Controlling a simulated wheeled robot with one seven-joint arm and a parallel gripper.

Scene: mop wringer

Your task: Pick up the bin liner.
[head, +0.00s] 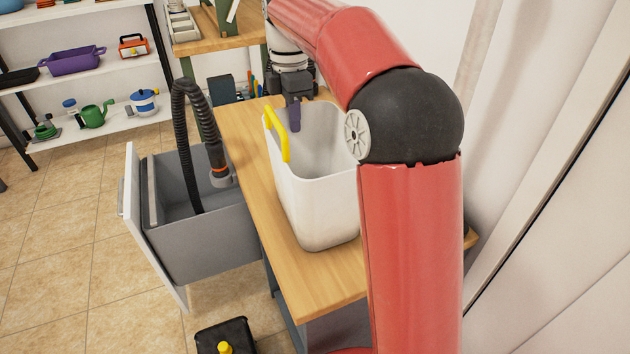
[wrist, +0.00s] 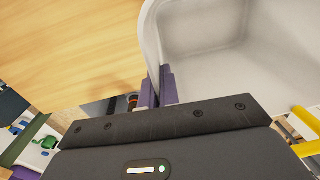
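The bin liner (head: 318,200) is a white, open, tub-like container with a yellow handle (head: 277,134), upright on the wooden worktop. My gripper (head: 293,112) is at its far rim, with one purple finger showing inside the wall. In the wrist view, my gripper (wrist: 158,90) has its two purple fingers close together on either side of the thin wall of the bin liner (wrist: 205,60), seemingly pinching it. The outer finger is hidden in the head view, and my arm covers part of the liner's right side.
The wooden worktop (head: 325,285) is clear in front of the liner. An open grey drawer (head: 205,240) with a black hose (head: 183,130) juts out on the left. A shelf (head: 110,125) with several items stands at the back left. A white wall is on the right.

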